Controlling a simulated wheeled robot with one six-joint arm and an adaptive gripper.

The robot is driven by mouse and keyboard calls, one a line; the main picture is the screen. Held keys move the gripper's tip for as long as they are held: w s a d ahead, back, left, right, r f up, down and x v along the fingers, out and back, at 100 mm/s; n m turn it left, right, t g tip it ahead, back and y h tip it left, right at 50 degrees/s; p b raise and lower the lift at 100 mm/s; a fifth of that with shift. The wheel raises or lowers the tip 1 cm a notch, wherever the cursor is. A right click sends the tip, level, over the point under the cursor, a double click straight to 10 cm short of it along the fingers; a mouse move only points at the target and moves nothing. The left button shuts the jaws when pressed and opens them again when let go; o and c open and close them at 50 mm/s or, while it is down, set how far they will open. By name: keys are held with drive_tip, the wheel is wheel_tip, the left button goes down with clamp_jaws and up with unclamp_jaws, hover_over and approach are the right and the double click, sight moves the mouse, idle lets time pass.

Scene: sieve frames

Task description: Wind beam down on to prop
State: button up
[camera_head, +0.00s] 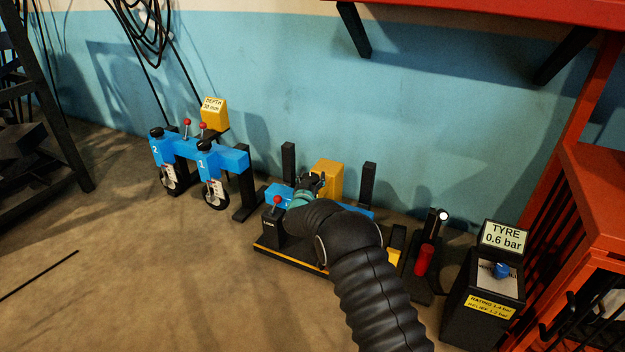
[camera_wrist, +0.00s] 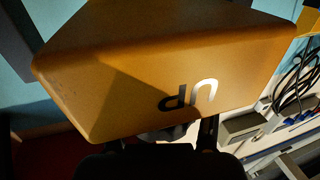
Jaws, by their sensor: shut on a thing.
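The blue beam (camera_head: 276,194) runs low between two black posts near the wall, partly hidden by my arm. A yellow box (camera_head: 326,178) stands at its middle. In the wrist view a large yellow-orange block (camera_wrist: 150,75) with upside-down "UP" lettering fills most of the picture. My gripper (camera_head: 311,184) is at the beam's middle, in front of the yellow box. In the wrist view my gripper (camera_wrist: 185,138) is shut on a small greyish part under the block, mostly hidden. I cannot pick out the prop for certain; a small yellow piece (camera_head: 394,257) shows right of my arm.
A black box with a red-knobbed lever (camera_head: 277,202) stands left of my gripper. Two wheeled blue units (camera_head: 205,158) stand further left. A red cylinder (camera_head: 425,258) and the "TYRE 0.6 bar" box (camera_head: 485,290) are right. An orange frame (camera_head: 600,190) bounds the right side. Floor at front left is mostly clear.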

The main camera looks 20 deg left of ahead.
drive_tip(key=n+y, duration=0.1)
drive_tip(key=n+g+y, duration=0.1)
drive_tip(key=y, duration=0.1)
drive_tip(key=n+g+y, duration=0.1)
drive_tip(key=y, duration=0.1)
drive_tip(key=shift+a+n, duration=0.25)
drive_tip(key=shift+n, duration=0.15)
drive_tip(key=n+g+y, duration=0.1)
drive_tip(key=y, duration=0.1)
drive_tip(key=n+g+y, duration=0.3)
drive_tip(key=shift+s+a+y, duration=0.35)
drive_tip(key=shift+y, duration=0.05)
drive_tip(key=n+g+y, duration=0.1)
drive_tip(key=g, duration=0.1)
drive_tip(key=n+g+y, duration=0.1)
drive_tip(key=n+g, duration=0.1)
drive_tip(key=n+g+y, duration=0.1)
drive_tip(key=g, duration=0.1)
drive_tip(key=shift+s+a+n+g, duration=0.25)
drive_tip(key=shift+s+n+g, duration=0.05)
drive_tip(key=shift+s+n, duration=0.1)
drive_tip(key=shift+s+a+n+g+y, duration=0.15)
drive_tip(key=shift+n+g+y, duration=0.1)
drive_tip(key=shift+n+g, duration=0.5)
drive_tip(key=shift+s+d+n+g+y, duration=0.1)
drive_tip(key=shift+n+g+y, duration=0.25)
drive_tip(key=shift+g, duration=0.7)
drive_tip(key=shift+s+r+n+g, duration=0.1)
drive_tip(key=shift+n+g, duration=0.4)
drive_tip(key=shift+g, duration=0.1)
